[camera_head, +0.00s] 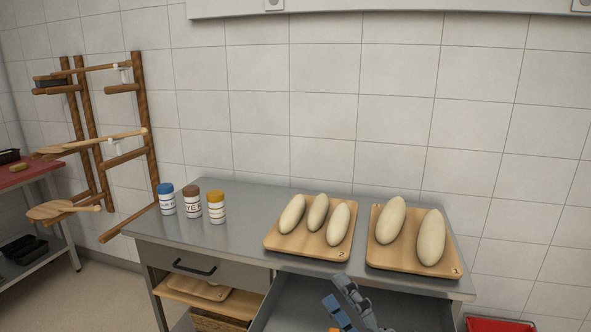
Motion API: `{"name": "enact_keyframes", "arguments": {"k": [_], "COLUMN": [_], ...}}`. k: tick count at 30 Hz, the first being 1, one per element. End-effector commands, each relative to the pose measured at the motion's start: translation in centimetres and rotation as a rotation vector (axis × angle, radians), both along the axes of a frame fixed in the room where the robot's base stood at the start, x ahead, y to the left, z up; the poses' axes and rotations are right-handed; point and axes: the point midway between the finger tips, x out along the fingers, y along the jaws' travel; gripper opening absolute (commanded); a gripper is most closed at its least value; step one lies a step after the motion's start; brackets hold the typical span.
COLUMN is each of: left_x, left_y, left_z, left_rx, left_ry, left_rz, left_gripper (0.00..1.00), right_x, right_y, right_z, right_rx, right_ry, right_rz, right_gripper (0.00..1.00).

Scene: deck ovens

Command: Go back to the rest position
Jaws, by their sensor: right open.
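My right gripper (345,304) shows at the bottom middle, in front of the metal table and over its open lower part. Its jaws are open, and I see nothing between them. My left gripper is outside the view. On the table (235,236) stands a wooden board marked 2 (283,246) with three pale dough loaves (317,212). To its right is a wooden board marked 1 (400,262) with two larger loaves (431,237). The gripper is apart from both boards.
Three jars with blue (167,199), brown (192,202) and yellow (216,207) lids stand at the table's left. Below are a closed drawer (195,265) and a shelf with a board (200,288). A wooden rack (145,130) holds peels on the left. A red crate (500,324) is bottom right.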

Motion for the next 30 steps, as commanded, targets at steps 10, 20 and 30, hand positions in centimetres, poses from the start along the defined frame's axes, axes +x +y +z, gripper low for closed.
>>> {"name": "enact_keyframes", "arguments": {"k": [10, 20, 30], "left_x": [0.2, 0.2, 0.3], "left_y": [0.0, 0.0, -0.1], "left_z": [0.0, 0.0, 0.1], "left_rx": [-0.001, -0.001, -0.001], "left_ry": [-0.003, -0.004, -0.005], "left_rz": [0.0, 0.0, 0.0], "left_gripper": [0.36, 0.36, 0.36], "right_x": [-5.1, -18.1, -24.0], "right_y": [-13.3, -14.0, -12.9], "right_z": [-17.0, -27.1, -32.7], "right_rx": [0.776, 1.037, 1.086], "right_ry": [0.923, 1.504, 1.766], "right_rz": [-0.599, -0.935, -1.085], "right_gripper": [0.68, 0.68, 0.68]}}
